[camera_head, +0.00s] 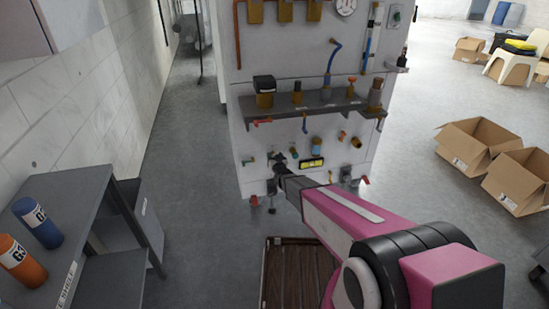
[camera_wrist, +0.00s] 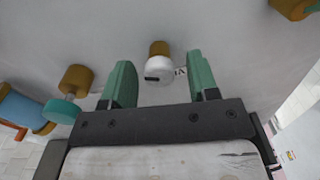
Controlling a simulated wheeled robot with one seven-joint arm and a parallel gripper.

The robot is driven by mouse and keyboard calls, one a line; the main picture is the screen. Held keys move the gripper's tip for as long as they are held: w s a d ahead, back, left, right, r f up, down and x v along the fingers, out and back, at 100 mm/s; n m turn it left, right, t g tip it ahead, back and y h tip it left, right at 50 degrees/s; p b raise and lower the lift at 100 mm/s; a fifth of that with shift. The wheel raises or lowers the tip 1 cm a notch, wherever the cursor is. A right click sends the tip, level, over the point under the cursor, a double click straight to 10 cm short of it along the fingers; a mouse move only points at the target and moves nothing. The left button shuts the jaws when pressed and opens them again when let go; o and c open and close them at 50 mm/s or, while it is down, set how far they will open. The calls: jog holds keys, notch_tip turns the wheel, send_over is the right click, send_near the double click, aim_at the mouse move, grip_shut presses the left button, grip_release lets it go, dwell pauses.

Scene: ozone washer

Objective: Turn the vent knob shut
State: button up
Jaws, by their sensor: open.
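A white round knob (camera_wrist: 159,70) with a short black mark sits on a brass stem (camera_wrist: 159,48) that comes out of the grey panel. A label beginning with V (camera_wrist: 181,71) is beside it, partly hidden by a finger; I take this to be the vent knob. My gripper (camera_wrist: 159,62) is open, with one green finger on each side of the knob and visible gaps to both. In the head view my gripper (camera_head: 281,163) is small and dark at the low part of the panel, and I cannot make out the knob there.
A teal-capped brass fitting (camera_wrist: 68,95) and a blue part (camera_wrist: 22,108) are left of my gripper. The panel (camera_head: 250,135) carries several fittings and a shelf (camera_head: 300,105). A wooden slatted pallet (camera_head: 290,280) lies below my arm. A dark table (camera_head: 75,205) stands left, cardboard boxes (camera_head: 478,145) right.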

jog(key=shift+w, duration=0.1)
jog(key=c, duration=0.9)
jog(key=shift+n, duration=0.3)
jog(key=n, duration=0.5)
jog(key=shift+a, duration=0.1)
jog(key=n, duration=0.5)
jog(key=shift+a+n, duration=0.1)
jog(key=shift+n, duration=0.3)
jog(key=n, duration=0.5)
jog(key=shift+f, duration=0.1)
jog(key=n, duration=0.6)
jog(key=shift+f, duration=0.1)
jog(key=shift+n, duration=0.3)
